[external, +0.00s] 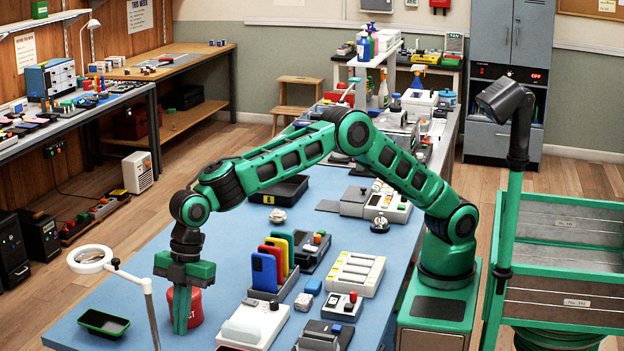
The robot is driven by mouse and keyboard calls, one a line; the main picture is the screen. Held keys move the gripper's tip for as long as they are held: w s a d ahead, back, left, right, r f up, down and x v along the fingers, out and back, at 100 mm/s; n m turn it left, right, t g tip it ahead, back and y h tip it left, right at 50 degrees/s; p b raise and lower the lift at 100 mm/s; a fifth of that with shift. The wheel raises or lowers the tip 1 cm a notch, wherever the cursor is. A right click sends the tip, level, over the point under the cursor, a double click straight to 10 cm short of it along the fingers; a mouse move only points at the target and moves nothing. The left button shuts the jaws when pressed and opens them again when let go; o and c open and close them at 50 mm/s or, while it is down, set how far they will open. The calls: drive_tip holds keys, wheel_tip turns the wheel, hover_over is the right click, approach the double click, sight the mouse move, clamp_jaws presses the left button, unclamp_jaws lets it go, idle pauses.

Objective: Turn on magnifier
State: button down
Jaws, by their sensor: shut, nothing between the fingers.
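The magnifier (91,259) is a white ring head on a thin pale arm and post at the front left of the blue table. Whether its lamp is lit, and where its switch is, I cannot tell. My gripper (181,328) points straight down to the right of the magnifier's post. Its green fingers are together and hold nothing. They hang in front of a red container (193,306) and hide part of it; I cannot tell whether they touch it.
A green-rimmed dark tray (103,322) lies left of the magnifier post. Right of my gripper are coloured phone cases (265,272) in a rack, a white box device (253,322) and a white slotted unit (354,273). Blue table surface (140,284) is clear behind the tray.

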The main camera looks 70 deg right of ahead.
drive_tip(key=v, duration=0.7)
drive_tip(key=shift+w+a+r, duration=0.1)
drive_tip(key=shift+w+r, duration=0.05)
drive_tip(key=shift+w, duration=0.55)
drive_tip(key=x, duration=0.8)
drive_tip(key=d+x, duration=0.1)
drive_tip(key=x, duration=0.4)
drive_tip(key=shift+w, duration=0.1)
drive_tip(key=shift+f, duration=0.6)
